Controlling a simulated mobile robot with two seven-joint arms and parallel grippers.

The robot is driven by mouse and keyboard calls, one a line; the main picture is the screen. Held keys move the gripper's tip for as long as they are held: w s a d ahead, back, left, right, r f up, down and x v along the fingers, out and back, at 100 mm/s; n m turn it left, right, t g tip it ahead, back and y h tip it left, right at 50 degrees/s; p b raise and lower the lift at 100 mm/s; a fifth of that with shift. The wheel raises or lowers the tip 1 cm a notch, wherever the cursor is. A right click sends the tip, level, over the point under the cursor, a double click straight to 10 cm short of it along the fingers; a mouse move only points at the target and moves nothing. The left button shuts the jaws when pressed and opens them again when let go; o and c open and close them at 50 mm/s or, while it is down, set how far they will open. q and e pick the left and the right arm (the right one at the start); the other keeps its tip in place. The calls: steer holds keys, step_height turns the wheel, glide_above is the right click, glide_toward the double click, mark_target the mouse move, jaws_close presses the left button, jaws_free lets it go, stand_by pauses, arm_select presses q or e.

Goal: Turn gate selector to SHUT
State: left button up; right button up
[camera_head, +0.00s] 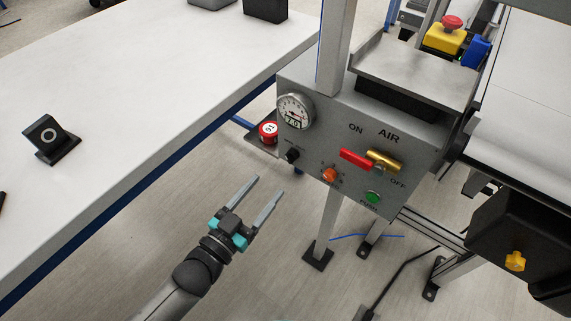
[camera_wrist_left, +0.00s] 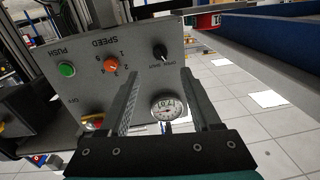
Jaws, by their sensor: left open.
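The gate selector is a small black knob (camera_head: 292,155) at the lower left of the grey control panel (camera_head: 330,117). In the left wrist view the selector (camera_wrist_left: 161,53) shows upside down with small lettering beside it; its exact setting is too small to tell. My left gripper (camera_head: 269,186) is open and empty, below and left of the panel, its fingers pointing up toward it. In the left wrist view the fingers (camera_wrist_left: 158,78) stand apart, with the knob beyond their tips and not touched.
Near the selector are an orange speed knob (camera_head: 329,174), a green push button (camera_head: 373,197), a round gauge (camera_head: 295,111) and a red air lever (camera_head: 356,159). A red round item (camera_head: 268,132) sits left of the panel. A white table (camera_head: 130,95) lies left.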

mark_target(288, 161)
arm_select(q)
steer(key=b+x, duration=0.2)
steer(key=x, duration=0.5)
steer(key=shift+w+d, duration=0.1)
steer(key=shift+w, duration=0.15)
steer(key=shift+x, duration=0.85)
arm_select(e)
steer(key=w+a+r, duration=0.2)
steer(key=w+a, duration=0.1)
steer(key=w, duration=0.1)
steer(key=shift+w+a, duration=0.3)
steer(key=shift+a, duration=0.1)
arm_select(q)
jaws_close()
